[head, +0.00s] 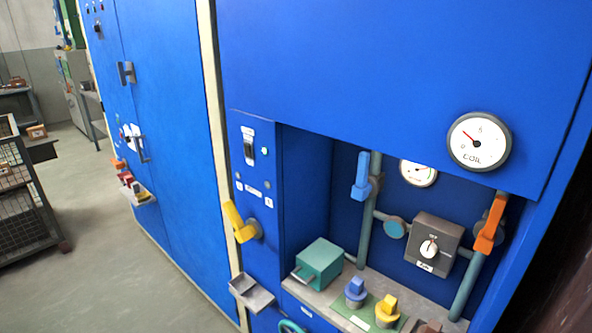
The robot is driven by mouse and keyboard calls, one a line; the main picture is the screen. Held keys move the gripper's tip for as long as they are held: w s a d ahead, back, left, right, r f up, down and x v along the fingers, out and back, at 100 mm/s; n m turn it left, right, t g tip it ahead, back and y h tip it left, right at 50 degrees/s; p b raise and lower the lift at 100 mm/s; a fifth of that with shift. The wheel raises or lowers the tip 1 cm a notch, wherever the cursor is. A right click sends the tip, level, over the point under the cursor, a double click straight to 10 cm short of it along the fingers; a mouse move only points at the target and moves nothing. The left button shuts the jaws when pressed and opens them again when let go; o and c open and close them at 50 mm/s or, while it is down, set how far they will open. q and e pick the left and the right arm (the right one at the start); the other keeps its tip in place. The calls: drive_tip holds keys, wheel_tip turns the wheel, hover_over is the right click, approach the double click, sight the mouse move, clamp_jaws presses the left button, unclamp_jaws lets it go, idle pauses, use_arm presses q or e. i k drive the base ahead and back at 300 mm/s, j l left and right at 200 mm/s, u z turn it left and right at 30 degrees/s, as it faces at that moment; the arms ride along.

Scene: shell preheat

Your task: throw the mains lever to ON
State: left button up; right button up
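A yellow lever (234,220) with a grey round pivot sits on the narrow blue panel (259,204) left of the recess. It looks like the mains lever, but the small labels above it (254,190) are too small to read. Its handle points up and to the left from the pivot. A dark switch on a white plate (248,146) is higher on the same panel. Neither of my grippers is in view, and nothing touches the lever.
The recess holds a blue handle (361,176), an orange handle (490,224), a grey knob box (433,244) and a teal box (319,261). A small grey tray (251,292) juts out below the lever. A wire cage (22,195) stands far left; the floor between is clear.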

sight(118, 165)
drive_tip(key=u, duration=0.4)
drive_tip(key=i+j+u, duration=0.25)
drive_tip(key=i, duration=0.15)
drive_tip(key=i+j+u, duration=0.15)
drive_tip(key=i+u, duration=0.4)
drive_tip(key=i, duration=0.3)
